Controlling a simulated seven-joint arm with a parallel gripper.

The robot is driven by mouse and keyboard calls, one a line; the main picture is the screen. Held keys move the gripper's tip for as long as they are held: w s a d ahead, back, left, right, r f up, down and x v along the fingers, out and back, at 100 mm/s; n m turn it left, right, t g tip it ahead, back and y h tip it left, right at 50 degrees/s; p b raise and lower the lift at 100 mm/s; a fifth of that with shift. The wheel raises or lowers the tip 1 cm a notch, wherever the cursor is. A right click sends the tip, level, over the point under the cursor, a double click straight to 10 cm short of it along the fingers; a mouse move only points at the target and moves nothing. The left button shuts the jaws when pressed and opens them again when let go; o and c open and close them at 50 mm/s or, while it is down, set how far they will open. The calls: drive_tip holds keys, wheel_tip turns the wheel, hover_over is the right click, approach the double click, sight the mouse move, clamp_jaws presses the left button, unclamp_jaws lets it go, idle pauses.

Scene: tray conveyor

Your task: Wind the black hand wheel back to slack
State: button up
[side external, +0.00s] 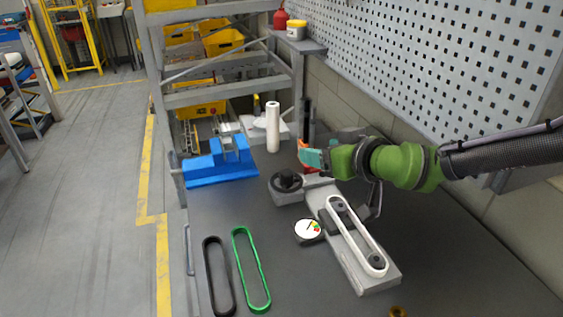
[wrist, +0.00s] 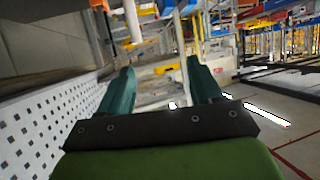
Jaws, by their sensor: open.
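The black hand wheel (side external: 286,181) sits on a grey block near the middle of the bench in the side external view. A white belt (side external: 358,236) loops around two dark pulleys on a light grey base (side external: 352,268) to its right. A round dial gauge (side external: 308,229) with a white face and green and red marks lies beside the base. My gripper (side external: 312,157) is above and to the right of the wheel, apart from it, pointing left. Its teal fingers stand apart with nothing between them in the wrist view (wrist: 161,68). The wheel cannot be made out there.
A black belt (side external: 208,275) and a green belt (side external: 236,264) lie at the front left of the bench. A blue vise (side external: 205,170) and a white roll (side external: 272,128) stand behind. A dark upright post (side external: 306,118) is close to my gripper. A perforated wall panel (side external: 420,60) rises behind.

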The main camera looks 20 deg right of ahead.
approach(289, 174)
drive_tip(key=shift+h, duration=0.3)
drive_tip(key=x, duration=0.9)
drive_tip(key=shift+w+a, duration=0.2)
drive_tip(key=shift+a, duration=0.15)
drive_tip(key=shift+t, duration=0.3)
drive_tip(key=c, duration=1.1)
drive_tip(key=shift+o, duration=0.2)
drive_tip(key=shift+d+f, duration=0.15)
drive_tip(key=shift+d, duration=0.2)
drive_tip(key=shift+a+n+y, duration=0.1)
drive_tip(key=shift+n+y, duration=0.4)
drive_tip(key=shift+y, duration=0.3)
drive_tip(key=o, duration=1.1)
drive_tip(key=shift+a, duration=0.1)
drive_tip(key=shift+c, duration=0.2)
